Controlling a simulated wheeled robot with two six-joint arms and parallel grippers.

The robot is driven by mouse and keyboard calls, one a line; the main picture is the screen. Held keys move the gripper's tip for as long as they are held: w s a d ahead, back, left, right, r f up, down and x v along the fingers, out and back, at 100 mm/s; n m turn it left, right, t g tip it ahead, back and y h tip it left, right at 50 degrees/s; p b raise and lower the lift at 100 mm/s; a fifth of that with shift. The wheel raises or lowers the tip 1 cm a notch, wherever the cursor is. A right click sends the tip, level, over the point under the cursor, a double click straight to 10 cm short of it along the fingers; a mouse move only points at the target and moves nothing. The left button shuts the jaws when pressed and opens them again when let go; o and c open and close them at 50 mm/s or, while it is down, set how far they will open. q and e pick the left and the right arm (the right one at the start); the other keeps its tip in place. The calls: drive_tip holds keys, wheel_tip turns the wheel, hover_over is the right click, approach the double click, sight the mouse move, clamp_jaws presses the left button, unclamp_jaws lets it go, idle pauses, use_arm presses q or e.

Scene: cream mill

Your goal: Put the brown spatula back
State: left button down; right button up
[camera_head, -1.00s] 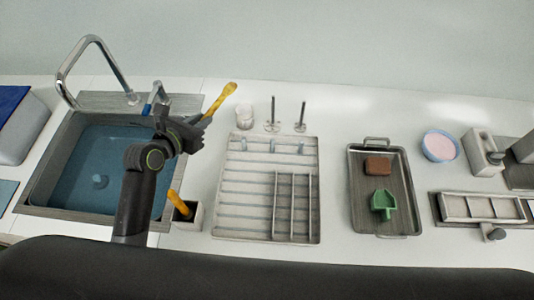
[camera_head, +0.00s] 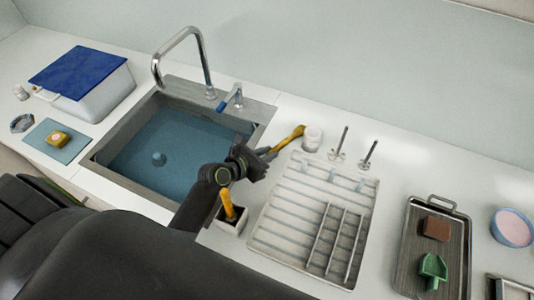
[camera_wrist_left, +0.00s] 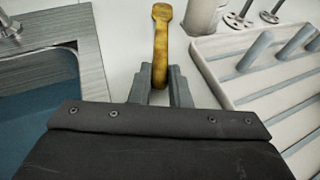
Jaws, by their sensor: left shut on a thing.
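My left gripper (camera_head: 262,156) is shut on a yellow-brown tool (camera_head: 289,138), which I take to be the brown spatula. It is held by one end over the counter between the sink and the drying rack. Its far end points away from me, close to a white jar. In the left wrist view the tool (camera_wrist_left: 161,38) stands out straight ahead between the fingers (camera_wrist_left: 160,84); its gripped end is hidden. A small dark-sided holder (camera_head: 232,222) stands in front of the arm with another yellow-handled tool (camera_head: 228,203) upright in it. My right gripper is not in view.
The sink (camera_head: 120,180) with water and its faucet (camera_head: 205,65) lie left of the gripper. The ribbed rack (camera_head: 285,215) is close on the right. The white jar (camera_head: 312,138) and two metal whisk-like stands (camera_head: 340,145) are behind it. A tray (camera_head: 412,255) is further right.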

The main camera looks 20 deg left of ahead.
use_arm(q)
drive_tip(key=c, duration=1.4)
unclamp_jaws()
drive_tip(key=shift+f, duration=0.1)
drive_tip(key=shift+o, duration=0.2)
